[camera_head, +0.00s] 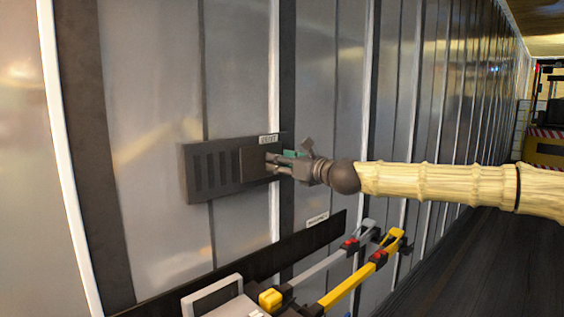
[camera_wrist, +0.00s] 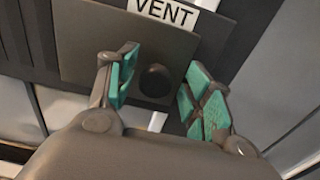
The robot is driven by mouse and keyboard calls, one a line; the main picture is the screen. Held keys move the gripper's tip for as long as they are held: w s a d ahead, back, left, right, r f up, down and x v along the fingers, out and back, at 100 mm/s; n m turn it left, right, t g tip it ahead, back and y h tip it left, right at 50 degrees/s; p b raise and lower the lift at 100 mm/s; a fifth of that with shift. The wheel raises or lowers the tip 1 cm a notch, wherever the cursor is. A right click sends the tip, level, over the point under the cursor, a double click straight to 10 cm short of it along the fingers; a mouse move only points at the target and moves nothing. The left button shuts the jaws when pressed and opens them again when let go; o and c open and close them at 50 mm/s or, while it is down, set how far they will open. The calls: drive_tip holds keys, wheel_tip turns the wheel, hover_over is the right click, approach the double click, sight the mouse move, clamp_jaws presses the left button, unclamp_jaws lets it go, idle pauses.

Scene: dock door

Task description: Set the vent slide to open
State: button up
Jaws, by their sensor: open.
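The vent (camera_head: 210,172) is a dark slotted panel on the metal wall, with a square sliding plate (camera_head: 252,163) at its right part. A white label reading VENT (camera_head: 268,139) sits above it. In the wrist view the plate (camera_wrist: 82,45) carries a round dark knob (camera_wrist: 155,80). My gripper (camera_head: 272,162) is at the plate from the right. In the wrist view my gripper (camera_wrist: 155,88) is open, with one green-padded finger on each side of the knob. Both fingers look apart from the knob. The plate's right part is partly hidden by my gripper in the head view.
Below the vent a dark rail (camera_head: 250,262) runs along the wall with its own label (camera_head: 317,219). A yellow lever (camera_head: 355,283) and a grey lever (camera_head: 318,270) with red parts stick out there. A striped vehicle (camera_head: 546,145) stands far right.

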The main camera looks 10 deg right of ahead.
drive_tip(key=v, duration=1.2)
drive_tip(key=shift+d, duration=0.15)
drive_tip(key=shift+w, duration=0.1)
